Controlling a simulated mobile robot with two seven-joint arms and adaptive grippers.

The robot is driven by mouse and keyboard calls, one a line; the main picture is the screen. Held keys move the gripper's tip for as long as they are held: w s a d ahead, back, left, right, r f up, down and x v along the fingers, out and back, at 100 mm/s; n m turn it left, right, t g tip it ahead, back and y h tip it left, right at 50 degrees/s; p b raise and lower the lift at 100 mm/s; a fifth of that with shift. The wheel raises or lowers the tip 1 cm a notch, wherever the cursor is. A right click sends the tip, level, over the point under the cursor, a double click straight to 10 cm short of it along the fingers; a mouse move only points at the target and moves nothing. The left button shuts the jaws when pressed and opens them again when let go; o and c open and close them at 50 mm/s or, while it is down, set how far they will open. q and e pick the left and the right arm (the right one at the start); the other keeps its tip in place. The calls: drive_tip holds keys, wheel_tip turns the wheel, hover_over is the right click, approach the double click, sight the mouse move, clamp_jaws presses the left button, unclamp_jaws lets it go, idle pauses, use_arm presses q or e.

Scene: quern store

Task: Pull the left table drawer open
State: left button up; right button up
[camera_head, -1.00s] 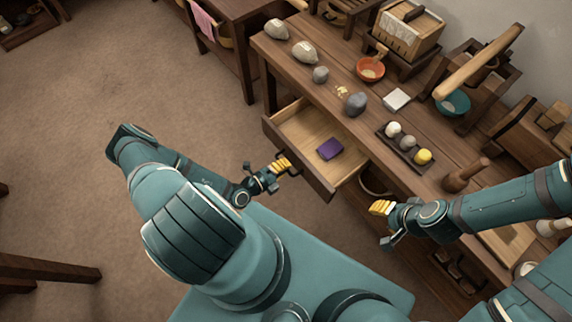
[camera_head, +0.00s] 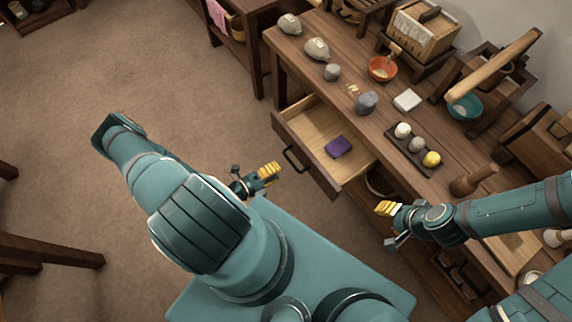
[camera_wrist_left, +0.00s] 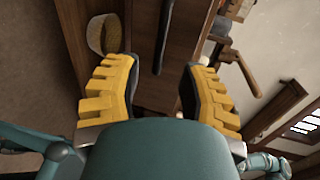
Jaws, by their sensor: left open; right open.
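The left table drawer (camera_head: 313,133) stands well out from the wooden table (camera_head: 318,52), and its inside shows. A purple block (camera_head: 338,147) lies in it. The dark bar handle (camera_head: 292,159) is on the drawer front. My left gripper (camera_head: 269,170) is open and empty, a short way left of the handle and apart from it. In the left wrist view the yellow fingers of the left gripper (camera_wrist_left: 160,80) are spread, with the dark handle (camera_wrist_left: 162,40) ahead between them. My right gripper (camera_head: 384,208) is open near the table's front edge, right of the drawer.
Stones, an orange bowl (camera_head: 382,69), a white block (camera_head: 407,100) and a tray with three balls (camera_head: 414,145) are on the tabletop. A side table with a pink cloth (camera_head: 217,14) stands at the back. The floor left of the drawer is clear.

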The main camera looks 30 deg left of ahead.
use_arm(q)
drive_tip(key=shift+v, duration=2.4)
drive_tip(key=shift+d, duration=0.1)
drive_tip(key=s+d+r+m+g+h, duration=0.25)
drive_tip(key=d+m+g, duration=0.55)
drive_tip(key=m, duration=0.8)
drive_tip(key=s+d+r+m+g+h, duration=0.1)
drive_tip(key=d+r+m+g, duration=0.4)
drive_tip(key=m+g, duration=0.75)
drive_tip(key=w+d+r+m+t+y, duration=0.2)
drive_tip(key=w+m, duration=0.3)
drive_tip(key=m, duration=0.5)
drive_tip(key=w+d+r+m+t+y, duration=0.3)
drive_tip(key=w+r+m+t, duration=0.1)
drive_tip(key=m, duration=0.6)
drive_tip(key=shift+w+t, duration=0.35)
drive_tip(key=shift+t, duration=0.4)
